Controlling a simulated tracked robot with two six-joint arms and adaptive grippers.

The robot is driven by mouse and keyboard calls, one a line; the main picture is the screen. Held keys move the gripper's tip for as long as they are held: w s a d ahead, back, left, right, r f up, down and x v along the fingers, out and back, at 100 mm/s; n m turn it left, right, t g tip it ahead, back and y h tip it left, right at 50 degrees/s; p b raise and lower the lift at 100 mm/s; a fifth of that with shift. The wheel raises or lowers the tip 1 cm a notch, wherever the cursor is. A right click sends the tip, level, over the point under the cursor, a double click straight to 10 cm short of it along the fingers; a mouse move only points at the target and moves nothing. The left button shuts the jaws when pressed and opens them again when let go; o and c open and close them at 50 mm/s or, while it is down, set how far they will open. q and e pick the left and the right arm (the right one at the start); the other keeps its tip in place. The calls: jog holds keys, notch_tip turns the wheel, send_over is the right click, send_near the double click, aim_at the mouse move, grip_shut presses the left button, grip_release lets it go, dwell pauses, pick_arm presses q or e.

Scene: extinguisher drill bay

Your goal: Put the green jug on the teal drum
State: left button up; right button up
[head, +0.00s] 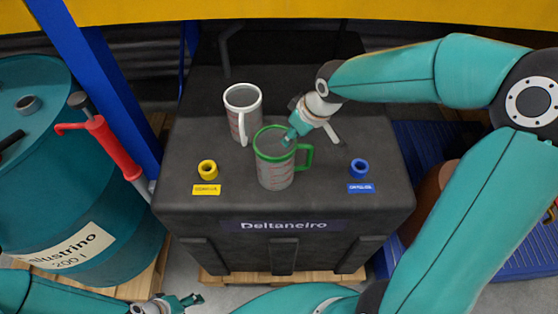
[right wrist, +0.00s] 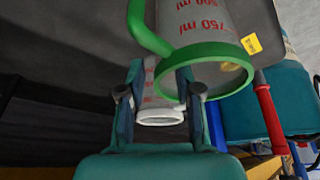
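The green jug (head: 275,172), clear with a green rim and handle, stands upright on the black case, its handle to the right. In the right wrist view the green jug (right wrist: 205,20) shows red marks. My right gripper (head: 292,134) is at its rim, near the handle side. In the wrist view the open fingers (right wrist: 158,95) lie either side of the rim's left edge; contact cannot be told. The teal drum (head: 28,170) stands at the far left. My left gripper (head: 185,301) is low at the bottom left, away from both; its opening is unclear.
A white-rimmed jug (head: 243,112) stands just behind the green one. A red-handled pump (head: 112,148) and blue post (head: 105,90) stand between drum and case (head: 190,160). Yellow (head: 207,169) and blue (head: 359,168) rings sit on the case. The drum top has fittings (head: 27,104).

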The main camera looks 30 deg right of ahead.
aim_at(283, 146)
jog(key=shift+w+p+x, duration=0.1)
jog(key=shift+p+x, duration=0.2)
jog(key=shift+x, duration=1.05)
jog(key=shift+w+p+x, duration=0.15)
jog(key=shift+p+x, duration=0.15)
jog(key=shift+x, duration=1)
jog(key=shift+d+r, duration=0.1)
jog(key=shift+d, duration=0.05)
jog(key=shift+c, duration=0.3)
grip_shut()
